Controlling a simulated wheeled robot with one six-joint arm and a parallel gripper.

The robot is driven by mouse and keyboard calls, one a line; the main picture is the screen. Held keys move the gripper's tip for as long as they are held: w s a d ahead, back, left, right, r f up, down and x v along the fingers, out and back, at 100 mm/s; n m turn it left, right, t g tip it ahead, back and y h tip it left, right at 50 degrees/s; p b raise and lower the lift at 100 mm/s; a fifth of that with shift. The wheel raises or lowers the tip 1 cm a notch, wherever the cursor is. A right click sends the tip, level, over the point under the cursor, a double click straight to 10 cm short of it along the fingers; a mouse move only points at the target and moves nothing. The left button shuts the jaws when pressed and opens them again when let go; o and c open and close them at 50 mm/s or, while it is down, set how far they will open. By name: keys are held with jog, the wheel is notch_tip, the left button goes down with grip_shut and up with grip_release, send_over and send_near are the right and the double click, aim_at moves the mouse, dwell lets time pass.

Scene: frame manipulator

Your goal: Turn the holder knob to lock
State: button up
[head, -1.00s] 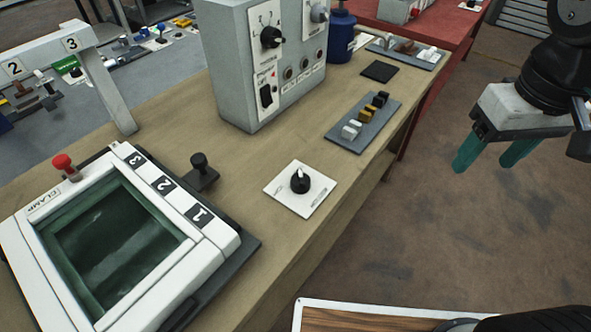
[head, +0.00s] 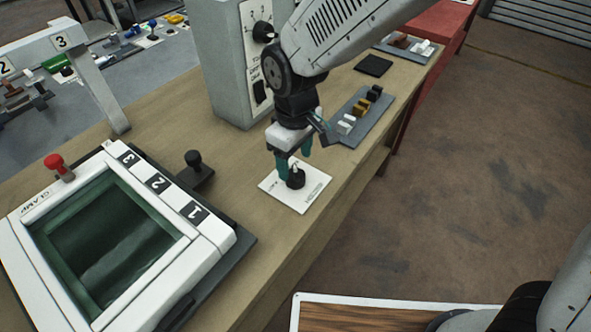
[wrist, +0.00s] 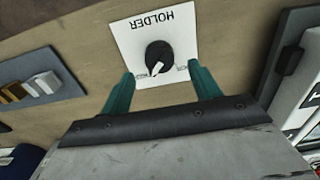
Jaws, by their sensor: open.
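The holder knob (head: 296,178) is a black round knob on a white square plate (head: 312,190), set on the wooden bench top. In the wrist view the knob (wrist: 159,56) sits on the plate marked HOLDER (wrist: 180,22), and its white pointer line aims at the lower-left label in that view. My gripper (head: 294,164) is above the plate with its green fingers pointing down, close to the knob. In the wrist view my gripper (wrist: 160,78) is open, its two fingers on either side of the knob with gaps between. Whether a finger touches the knob is unclear.
A white clamp frame (head: 215,232) with a red knob (head: 54,161) stands at left. A black-knobbed lever (head: 194,165) is between it and the plate. A grey control box (head: 222,60) and a grey switch strip (head: 372,122) are behind. Open floor lies right.

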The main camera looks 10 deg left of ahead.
aim_at(295, 171)
jog(key=shift+f, duration=2.3)
jog(key=c, duration=1)
jog(key=n, duration=0.4)
jog(key=shift+n, duration=0.3)
jog(key=shift+o, duration=0.2)
jog(key=n, duration=0.9)
jog(key=shift+n, duration=2.1)
jog(key=shift+w, duration=0.1)
